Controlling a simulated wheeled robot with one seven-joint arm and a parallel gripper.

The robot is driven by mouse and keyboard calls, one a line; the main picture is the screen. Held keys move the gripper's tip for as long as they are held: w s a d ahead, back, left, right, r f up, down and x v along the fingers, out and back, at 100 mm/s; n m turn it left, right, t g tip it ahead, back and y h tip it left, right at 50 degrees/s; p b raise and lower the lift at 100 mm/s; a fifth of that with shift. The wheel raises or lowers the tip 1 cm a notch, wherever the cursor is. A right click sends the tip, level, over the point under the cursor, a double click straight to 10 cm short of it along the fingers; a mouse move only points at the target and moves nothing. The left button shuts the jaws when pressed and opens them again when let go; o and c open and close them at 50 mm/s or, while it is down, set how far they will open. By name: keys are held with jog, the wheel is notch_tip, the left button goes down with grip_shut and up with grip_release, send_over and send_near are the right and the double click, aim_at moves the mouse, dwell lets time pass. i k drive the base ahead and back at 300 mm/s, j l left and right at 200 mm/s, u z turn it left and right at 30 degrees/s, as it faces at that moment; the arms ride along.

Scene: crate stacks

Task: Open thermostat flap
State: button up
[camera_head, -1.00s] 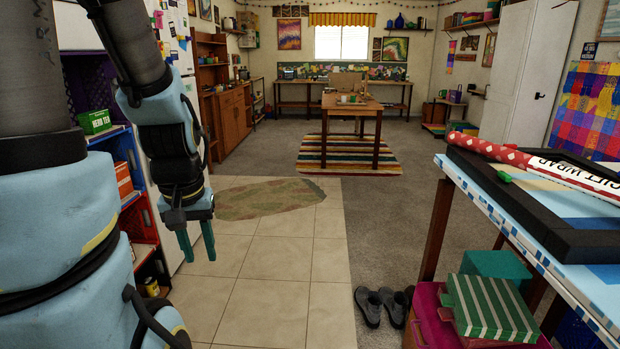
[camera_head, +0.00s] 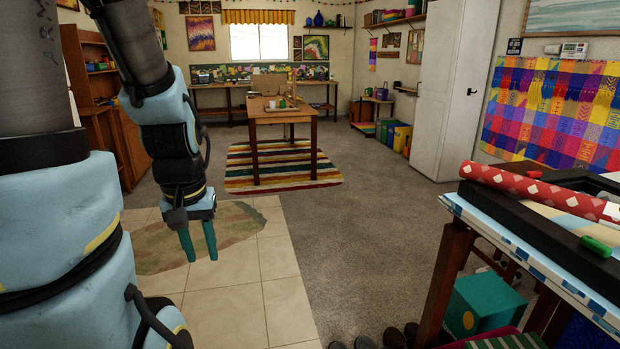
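A small white box with a grey display, which looks like the thermostat (camera_head: 573,50), is on the right wall above a bright checkered cloth. It is far off and small, so I cannot tell how its flap stands. My gripper (camera_head: 199,246) hangs pointing down at the left, over the tiled floor. Its two teal fingers are apart with nothing between them. It is far from the thermostat.
A table with a blue-white edge (camera_head: 520,247) stands close on the right, with a red gift-wrap roll (camera_head: 530,186) and black frame on it. A teal box (camera_head: 482,305) is beneath. A wooden table (camera_head: 283,116) stands on a striped rug ahead. Grey carpet between is clear.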

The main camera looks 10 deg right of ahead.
aim_at(570, 56)
jog(key=i+j+z, duration=0.1)
jog(key=i, duration=1.9)
jog(key=i+l+z, duration=0.15)
jog(key=i+z, duration=0.2)
jog(key=i, duration=0.3)
jog(key=i+z, duration=0.3)
jog(key=i, duration=0.4)
jog(key=i+j+z, duration=0.35)
jog(key=i, duration=0.3)
jog(key=i+l+z, duration=0.25)
jog(key=i+z, duration=0.2)
jog(key=i, duration=0.25)
jog(key=i+z, duration=0.45)
jog(key=i, duration=0.25)
jog(key=i+j+z, duration=0.25)
jog(key=i+z, duration=0.2)
jog(key=i, duration=0.2)
jog(key=i+u, duration=0.1)
jog(key=i, duration=0.95)
jog(key=i+l+u, duration=0.1)
jog(key=i, duration=0.95)
